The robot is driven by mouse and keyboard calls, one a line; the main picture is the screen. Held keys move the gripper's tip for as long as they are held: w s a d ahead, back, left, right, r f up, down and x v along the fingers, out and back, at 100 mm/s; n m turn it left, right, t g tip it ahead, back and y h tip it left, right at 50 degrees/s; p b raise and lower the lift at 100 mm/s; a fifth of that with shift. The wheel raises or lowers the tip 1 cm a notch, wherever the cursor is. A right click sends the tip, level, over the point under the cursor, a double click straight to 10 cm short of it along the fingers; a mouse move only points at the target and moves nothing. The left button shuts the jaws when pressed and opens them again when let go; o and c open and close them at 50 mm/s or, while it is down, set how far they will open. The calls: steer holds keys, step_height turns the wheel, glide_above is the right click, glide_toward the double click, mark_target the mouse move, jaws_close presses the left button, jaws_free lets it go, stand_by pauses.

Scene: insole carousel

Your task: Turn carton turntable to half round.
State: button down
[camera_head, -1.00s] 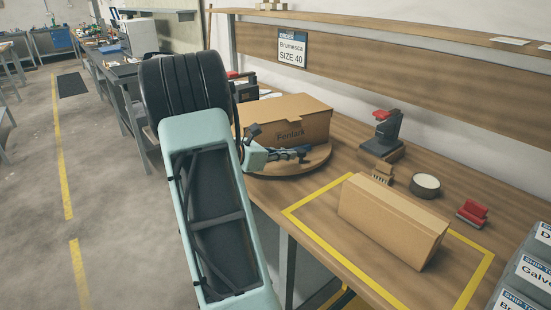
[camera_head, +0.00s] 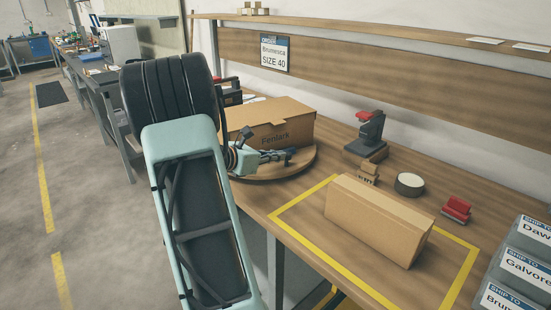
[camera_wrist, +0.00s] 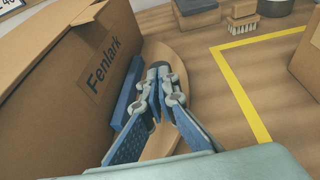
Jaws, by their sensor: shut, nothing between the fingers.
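The carton turntable is a round wooden disc (camera_head: 307,163) on the bench, with a brown carton labelled "Fenlark" (camera_head: 264,120) on it. In the wrist view the carton (camera_wrist: 75,85) fills the left side, and the disc's rim (camera_wrist: 190,50) curves past on the right. My gripper (camera_head: 289,156) is low over the near part of the disc, in front of the carton's labelled face. Its fingers (camera_wrist: 161,70) are shut with nothing between them. A small dark upright piece shows just past the fingertips; I cannot tell whether they touch it.
Another closed carton (camera_head: 378,218) lies inside a yellow taped outline (camera_head: 290,226) to the right. Grey labelled bins (camera_head: 520,265) are at the lower right.

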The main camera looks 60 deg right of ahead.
steer(key=shift+s+d, duration=0.2)
